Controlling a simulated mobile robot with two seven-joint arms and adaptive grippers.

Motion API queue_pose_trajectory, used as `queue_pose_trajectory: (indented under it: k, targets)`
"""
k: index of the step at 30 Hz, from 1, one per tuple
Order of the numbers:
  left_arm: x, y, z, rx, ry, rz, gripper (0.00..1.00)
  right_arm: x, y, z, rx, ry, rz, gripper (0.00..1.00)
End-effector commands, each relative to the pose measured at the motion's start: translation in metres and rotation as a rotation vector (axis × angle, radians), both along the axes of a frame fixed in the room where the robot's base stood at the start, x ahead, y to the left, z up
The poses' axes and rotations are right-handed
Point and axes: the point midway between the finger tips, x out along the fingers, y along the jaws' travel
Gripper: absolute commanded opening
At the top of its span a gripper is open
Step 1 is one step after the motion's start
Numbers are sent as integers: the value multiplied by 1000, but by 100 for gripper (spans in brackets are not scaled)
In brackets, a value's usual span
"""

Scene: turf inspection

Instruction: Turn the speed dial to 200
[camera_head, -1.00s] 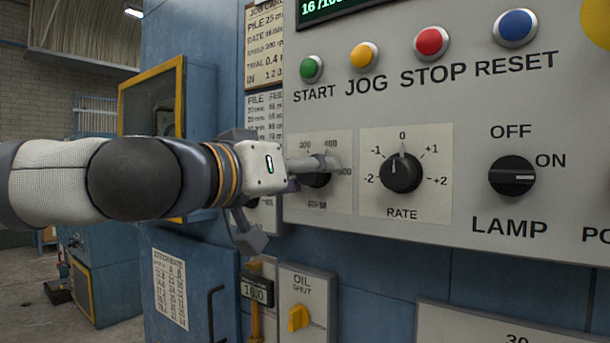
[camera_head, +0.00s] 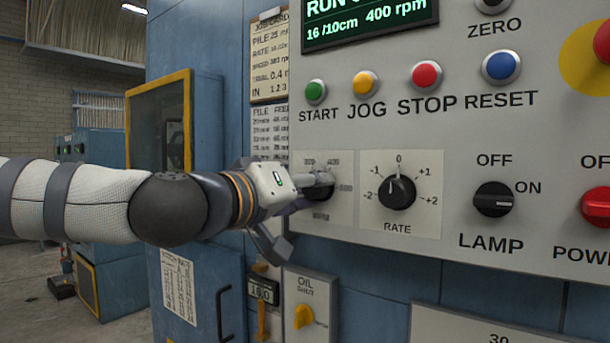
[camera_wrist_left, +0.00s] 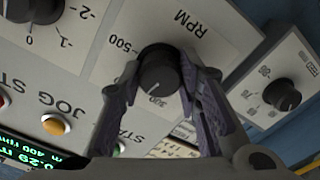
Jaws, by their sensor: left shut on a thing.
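The speed dial is the black knob (camera_head: 320,194) marked RPM, at the left end of the grey control panel. In the head view my left gripper (camera_head: 313,187) covers part of it, and its 300, 400 and 500 marks show small and blurred. In the left wrist view the knob (camera_wrist_left: 158,72) sits between the two fingers of my left gripper (camera_wrist_left: 157,84), which is shut on its sides. The panel display (camera_head: 370,22) reads 400 rpm. I cannot make out a 200 mark or the exact pointer direction. My right gripper is not in view.
The RATE dial (camera_head: 397,192) is close on the right, pointing near 0. START (camera_head: 315,92), JOG (camera_head: 365,83), STOP (camera_head: 426,75) and RESET (camera_head: 501,67) buttons run above. The LAMP knob (camera_head: 494,199) is farther right. An OIL panel (camera_head: 309,292) lies below my gripper.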

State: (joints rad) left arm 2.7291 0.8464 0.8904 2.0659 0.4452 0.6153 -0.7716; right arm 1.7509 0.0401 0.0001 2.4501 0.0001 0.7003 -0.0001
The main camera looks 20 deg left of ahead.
Motion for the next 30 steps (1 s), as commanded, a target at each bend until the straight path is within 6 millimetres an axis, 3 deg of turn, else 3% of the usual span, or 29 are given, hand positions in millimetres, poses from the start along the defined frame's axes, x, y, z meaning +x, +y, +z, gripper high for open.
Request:
queue_pose_trajectory:
  k: [30]
  targets:
    - [2, 0, -1, -912, 331, 2, 3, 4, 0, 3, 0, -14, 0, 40]
